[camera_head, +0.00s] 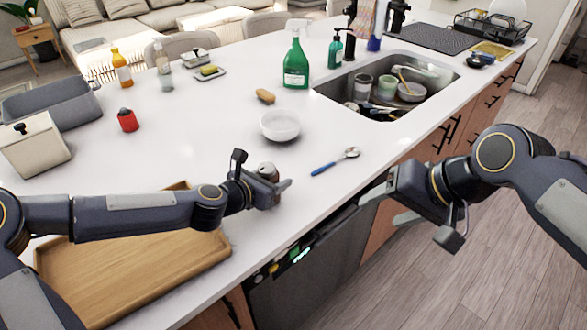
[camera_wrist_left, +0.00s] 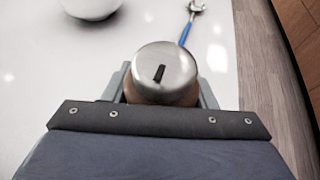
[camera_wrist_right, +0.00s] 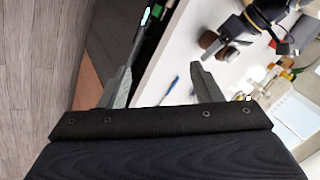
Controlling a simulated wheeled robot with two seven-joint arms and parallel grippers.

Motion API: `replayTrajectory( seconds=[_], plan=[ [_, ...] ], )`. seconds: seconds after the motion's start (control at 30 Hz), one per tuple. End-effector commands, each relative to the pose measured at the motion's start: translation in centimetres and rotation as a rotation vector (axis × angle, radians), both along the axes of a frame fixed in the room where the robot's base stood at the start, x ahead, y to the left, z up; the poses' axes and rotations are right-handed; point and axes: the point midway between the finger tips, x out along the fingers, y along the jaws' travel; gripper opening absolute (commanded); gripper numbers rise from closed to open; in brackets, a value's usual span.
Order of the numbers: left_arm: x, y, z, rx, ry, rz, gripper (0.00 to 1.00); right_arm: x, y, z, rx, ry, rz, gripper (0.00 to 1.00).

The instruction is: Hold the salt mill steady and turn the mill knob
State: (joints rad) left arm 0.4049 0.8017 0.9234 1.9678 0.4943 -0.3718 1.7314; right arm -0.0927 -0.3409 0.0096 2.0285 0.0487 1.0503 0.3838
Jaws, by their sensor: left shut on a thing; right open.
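The salt mill (camera_head: 267,170) stands on the white counter near its front edge, with a round silver top. In the left wrist view the mill knob (camera_wrist_left: 164,66) is a silver disc with a dark slot, above a brown body. My left gripper (camera_head: 275,190) is shut around the mill's body, one finger on each side. My right gripper (camera_head: 378,205) is open and empty, to the right of the mill and apart from it, beyond the counter edge. In the right wrist view its fingers (camera_wrist_right: 160,85) are spread, with the mill (camera_wrist_right: 210,42) farther off.
A white bowl (camera_head: 280,125) stands behind the mill. A spoon with a blue handle (camera_head: 335,162) lies to its right. A wooden tray (camera_head: 150,278) lies at the front left, under my left arm. The sink (camera_head: 430,75) is at the back right. The counter around the spoon is clear.

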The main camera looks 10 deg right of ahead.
Motion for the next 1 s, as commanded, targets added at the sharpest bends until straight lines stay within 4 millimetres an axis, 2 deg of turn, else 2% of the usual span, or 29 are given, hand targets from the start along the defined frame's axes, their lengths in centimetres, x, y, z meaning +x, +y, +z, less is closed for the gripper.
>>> replayTrajectory(
  seconds=[0.07,0.17,0.27,0.3,0.4,0.5,0.6,0.7,0.77,0.87,0.97,1.0],
  plan=[
    [0.0,0.0,0.1,-0.001,-0.001,0.0,0.24,2.6,1.4,2.1,0.047,-0.101,0.026,0.59],
    [0.0,0.0,0.1,-0.001,-0.001,0.0,0.24,7.5,3.8,6.7,0.137,-0.304,0.053,0.59],
    [0.0,0.0,0.1,-0.001,-0.001,0.0,0.24,12.9,6.1,13.2,0.236,-0.557,0.042,0.59],
    [0.0,0.0,0.1,-0.001,-0.001,0.0,0.24,15.1,6.7,15.9,0.271,-0.66,0.02,0.59],
    [0.0,0.0,0.1,0.0,-0.001,0.0,0.24,19.7,7.2,22.2,0.337,-0.883,-0.08,0.59],
    [0.0,0.0,0.0,0.0,-0.001,0.0,0.24,23.5,6.5,27.1,0.37,-1.046,-0.237,0.59],
    [0.0,0.0,0.0,0.0,-0.001,0.0,0.24,26.7,5.0,30.0,0.366,-1.133,-0.43,0.59],
    [0.0,0.0,0.0,-0.001,-0.001,0.0,0.24,29.4,3.5,30.7,0.327,-1.132,-0.634,0.59],
    [0.0,0.0,0.0,-0.001,-0.001,0.0,0.24,30.7,2.7,29.9,0.287,-1.087,-0.752,0.59],
    [0.0,0.0,0.0,0.0,-0.001,0.0,0.24,32.3,2.4,27.2,0.2,-0.945,-0.911,0.59],
    [0.0,0.0,0.0,-0.001,-0.001,0.0,0.24,32.8,3.5,22.9,0.093,-0.731,-1.005,0.59],
    [0.0,0.0,0.0,-0.001,-0.001,0.0,0.24,32.7,4.4,21.0,0.048,-0.631,-1.018,0.59]
  ],
)
